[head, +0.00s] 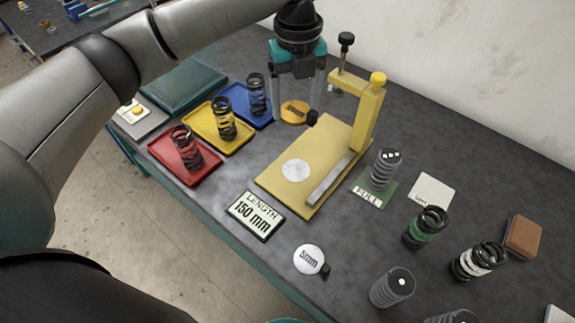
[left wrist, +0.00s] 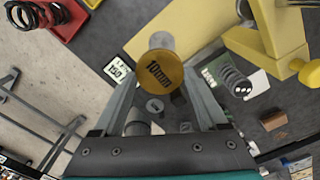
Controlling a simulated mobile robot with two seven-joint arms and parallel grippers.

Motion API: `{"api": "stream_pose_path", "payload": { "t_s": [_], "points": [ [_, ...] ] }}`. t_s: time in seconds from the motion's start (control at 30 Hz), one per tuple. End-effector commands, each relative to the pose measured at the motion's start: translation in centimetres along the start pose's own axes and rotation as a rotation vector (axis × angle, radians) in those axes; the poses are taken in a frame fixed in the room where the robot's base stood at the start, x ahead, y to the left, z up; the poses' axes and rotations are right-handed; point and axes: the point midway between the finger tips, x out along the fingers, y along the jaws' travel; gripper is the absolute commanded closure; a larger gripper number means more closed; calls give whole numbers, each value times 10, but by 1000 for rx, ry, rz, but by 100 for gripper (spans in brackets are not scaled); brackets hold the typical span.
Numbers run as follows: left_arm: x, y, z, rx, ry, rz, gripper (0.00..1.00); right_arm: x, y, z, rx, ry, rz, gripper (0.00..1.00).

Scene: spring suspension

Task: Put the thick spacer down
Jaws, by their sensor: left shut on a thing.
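The thick spacer (head: 295,111), an orange-yellow disc, is between the fingers of my left gripper (head: 297,112). In the left wrist view the spacer (left wrist: 160,72) reads "10mm", and the gripper is shut on it. It shows near the far left edge of the yellow press base; I cannot tell whether it touches the table. The thin spacer (head: 309,260), a white disc marked "5mm", lies on the table near the front edge. My right gripper does not show.
The yellow press (head: 330,150) stands right of my left gripper. Red (head: 205,172), yellow (head: 232,146) and blue (head: 240,98) trays holding springs stand left. A length sign (head: 255,215) lies in front. Several springs and a brown block (head: 523,236) stand right.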

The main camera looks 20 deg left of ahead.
Motion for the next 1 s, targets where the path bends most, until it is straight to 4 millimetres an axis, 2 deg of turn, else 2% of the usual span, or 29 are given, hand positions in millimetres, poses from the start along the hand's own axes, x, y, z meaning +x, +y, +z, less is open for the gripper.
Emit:
{"api": "stream_pose_path", "payload": {
  "t_s": [0.03, 0.1, 0.4, 0.5, 0.73, 0.9, 1.0],
  "points": [
    [17, 1, -1, -1, 4, 5, 85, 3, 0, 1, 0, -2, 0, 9],
    [36, 2, -1, -1, 4, 5, 85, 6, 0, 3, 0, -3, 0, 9],
    [112, 1, -1, -2, 1, 3, 85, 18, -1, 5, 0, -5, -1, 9],
    [126, 1, -1, -2, 1, 2, 85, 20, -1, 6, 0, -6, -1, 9],
    [142, 1, -1, -1, 0, 2, 85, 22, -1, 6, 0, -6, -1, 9],
    [168, 1, -1, -2, 1, 2, 85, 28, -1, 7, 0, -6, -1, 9],
    [176, 1, -1, -1, -1, 2, 85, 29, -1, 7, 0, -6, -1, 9]
  ]
}}
